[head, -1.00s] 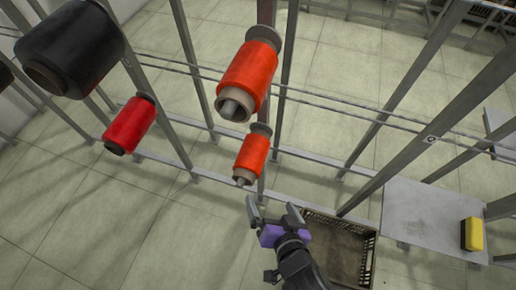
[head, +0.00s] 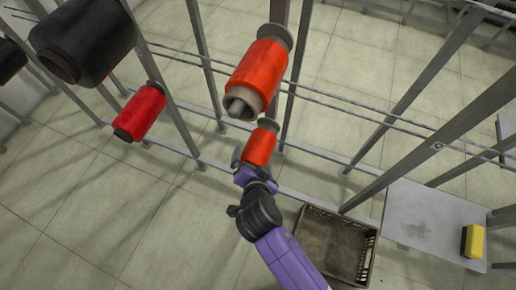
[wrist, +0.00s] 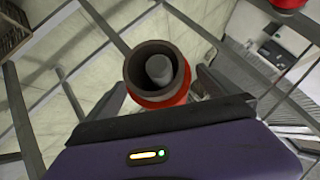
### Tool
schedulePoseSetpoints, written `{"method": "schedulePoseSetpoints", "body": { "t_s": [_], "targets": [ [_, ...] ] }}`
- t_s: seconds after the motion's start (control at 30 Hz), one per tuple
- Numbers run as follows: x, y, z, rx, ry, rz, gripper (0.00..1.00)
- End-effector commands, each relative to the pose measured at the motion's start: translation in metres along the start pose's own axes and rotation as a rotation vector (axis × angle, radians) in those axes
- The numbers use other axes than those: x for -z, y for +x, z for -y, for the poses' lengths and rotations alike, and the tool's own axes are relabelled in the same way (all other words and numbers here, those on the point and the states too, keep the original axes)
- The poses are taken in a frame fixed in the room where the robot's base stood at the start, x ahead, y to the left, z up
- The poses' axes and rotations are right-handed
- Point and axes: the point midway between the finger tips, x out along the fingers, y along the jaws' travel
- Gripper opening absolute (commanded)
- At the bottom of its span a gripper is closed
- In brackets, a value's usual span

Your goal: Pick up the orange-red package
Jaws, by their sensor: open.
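Two orange-red packages hang on pegs of the rack in the head view. The larger-looking upper one (head: 257,75) shows a pale tube end. The lower one (head: 260,147) is partly hidden by my gripper (head: 256,168), which is right in front of its near end. In the wrist view, an orange-red package (wrist: 160,99) faces me end-on, with a grey peg (wrist: 159,69) inside its tube. My open gripper (wrist: 160,88) has a finger to either side of it. I cannot tell whether the fingers touch it.
A red package (head: 140,112) and black packages (head: 85,40) hang at the left. Grey posts (head: 400,160) and thin rails surround the packages. An open crate (head: 309,254) is on the floor below. A grey shelf (head: 425,210) holds a yellow block (head: 473,241).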

Motion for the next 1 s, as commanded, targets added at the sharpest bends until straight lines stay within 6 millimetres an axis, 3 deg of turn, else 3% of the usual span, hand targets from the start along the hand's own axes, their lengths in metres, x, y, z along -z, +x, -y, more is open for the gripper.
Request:
{"method": "schedulePoseSetpoints", "body": {
  "t_s": [0.2, 0.43, 0.8, 1.0],
  "targets": [
    [-0.001, 0.018, 0.0, 0.001, -0.001, 0.001, 1.0],
    [-0.001, 0.019, 0.0, 0.001, -0.001, 0.001, 1.0],
    [-0.001, 0.019, 0.0, 0.001, -0.001, 0.0, 0.29],
    [0.0, 0.019, 0.001, 0.002, -0.001, -0.001, 0.27]
  ]
}}
